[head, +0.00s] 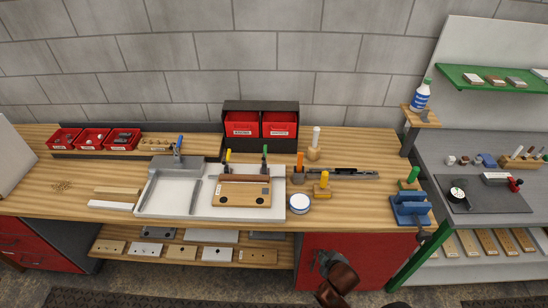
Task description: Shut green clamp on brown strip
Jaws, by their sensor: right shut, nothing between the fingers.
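The green clamp (265,160) stands at the back right of a white tray in the middle of the bench, with its green handle upright. A yellow-handled clamp (227,162) stands to its left. A narrow brown strip (243,178) lies along the back edge of a light wooden board (240,195), between the two clamps. It is too small to tell whether the green clamp's arm presses on the strip. My right gripper (325,260) is shut and empty, low in front of the red cabinet, well below and right of the clamp. My left gripper is out of view.
A round white tin (299,203) and orange- and yellow-handled tools stand right of the tray. A blue vise (410,210) sits at the bench's right end.

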